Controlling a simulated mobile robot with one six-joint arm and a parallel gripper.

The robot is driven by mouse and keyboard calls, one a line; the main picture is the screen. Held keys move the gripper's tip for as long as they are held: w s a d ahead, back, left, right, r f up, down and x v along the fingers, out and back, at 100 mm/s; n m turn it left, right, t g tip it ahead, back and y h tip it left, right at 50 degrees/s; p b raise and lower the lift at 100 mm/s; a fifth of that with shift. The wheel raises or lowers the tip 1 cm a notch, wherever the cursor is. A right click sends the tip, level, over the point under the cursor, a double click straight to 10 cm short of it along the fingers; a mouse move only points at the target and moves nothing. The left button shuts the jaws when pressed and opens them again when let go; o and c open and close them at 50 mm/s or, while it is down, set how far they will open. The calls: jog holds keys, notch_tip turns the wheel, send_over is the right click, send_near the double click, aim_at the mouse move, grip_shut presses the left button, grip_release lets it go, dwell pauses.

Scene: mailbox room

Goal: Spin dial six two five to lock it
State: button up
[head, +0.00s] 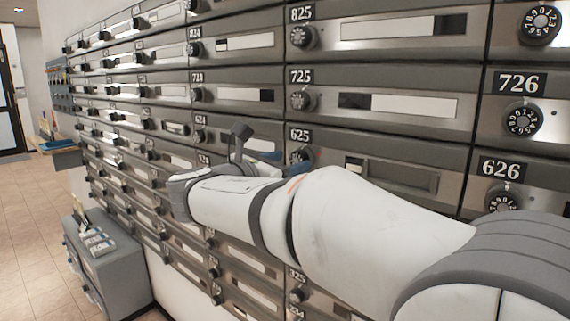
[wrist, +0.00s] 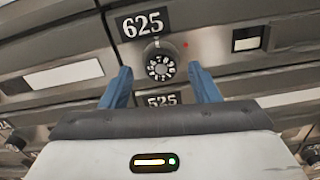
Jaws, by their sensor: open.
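The 625 dial (wrist: 160,67) is a round black combination knob with white numerals, set below the 625 number plate (wrist: 143,23) in the wrist view. In the head view the 625 dial (head: 301,159) is partly hidden by my arm, below its plate (head: 299,134). My gripper (wrist: 163,84) is open, its two blue fingers pointing toward the box front. The dial shows between the fingers, which appear apart from it on both sides. Whether the fingertips reach the dial's depth cannot be told. In the head view my gripper is mostly hidden behind my arm.
Dial 725 (head: 302,100) sits above, and dial 626 (head: 502,199) is to the right. The 525 plate (wrist: 162,100) lies just below the dial. A grey cabinet (head: 113,257) stands on the floor at left. Open tiled floor (head: 30,215) lies beyond it.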

jog(key=shift+w+d, duration=0.4)
jog(key=shift+w, duration=0.15)
